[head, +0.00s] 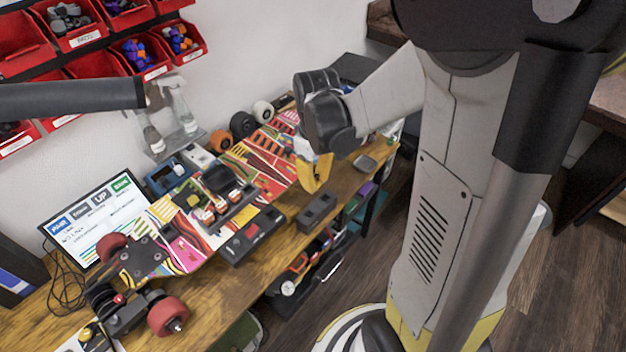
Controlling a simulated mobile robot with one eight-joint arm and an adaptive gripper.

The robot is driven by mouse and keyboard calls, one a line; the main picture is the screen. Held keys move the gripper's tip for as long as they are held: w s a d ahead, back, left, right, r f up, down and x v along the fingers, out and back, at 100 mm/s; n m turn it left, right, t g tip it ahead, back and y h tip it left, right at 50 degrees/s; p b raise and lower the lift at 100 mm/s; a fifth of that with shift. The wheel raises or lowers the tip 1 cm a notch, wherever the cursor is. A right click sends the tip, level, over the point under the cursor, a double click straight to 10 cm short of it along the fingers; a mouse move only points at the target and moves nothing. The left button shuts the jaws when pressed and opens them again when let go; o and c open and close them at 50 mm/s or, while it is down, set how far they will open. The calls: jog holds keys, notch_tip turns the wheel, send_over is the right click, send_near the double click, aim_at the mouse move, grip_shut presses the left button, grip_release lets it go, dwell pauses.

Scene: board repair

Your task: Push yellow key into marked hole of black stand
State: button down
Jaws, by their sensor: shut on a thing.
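My gripper (315,182) hangs over the front part of the workbench, below my dark wrist joint. A yellow hooked piece, which looks like the yellow key (318,172), shows at the gripper. The fingers themselves are hard to make out. The piece's lower tip is above and close to a small dark grey block (318,212) at the bench's front edge. A flat black case with a red mark (253,236) lies to the left of that block. I cannot tell which of these is the black stand, and no marked hole is clear.
A colourful skateboard deck (180,240) with tools on it fills the bench middle. A wheel truck (150,312) lies front left. A monitor (95,215), a spray bottle (178,108) and red bins (95,65) stand behind. Loose wheels (243,124) stand at the back.

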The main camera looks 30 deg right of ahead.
jog(key=shift+w, duration=0.1)
jog(key=w, duration=0.3)
jog(key=shift+w+d+b, duration=0.2)
jog(key=shift+w+b, duration=0.1)
jog(key=shift+w, duration=0.1)
jog(key=shift+f+b, duration=5.8)
jog(key=shift+f, duration=1.3)
jog(key=shift+f+b, duration=1.4)
jog(key=shift+f, duration=0.25)
jog(key=c, duration=1.3)
grip_release()
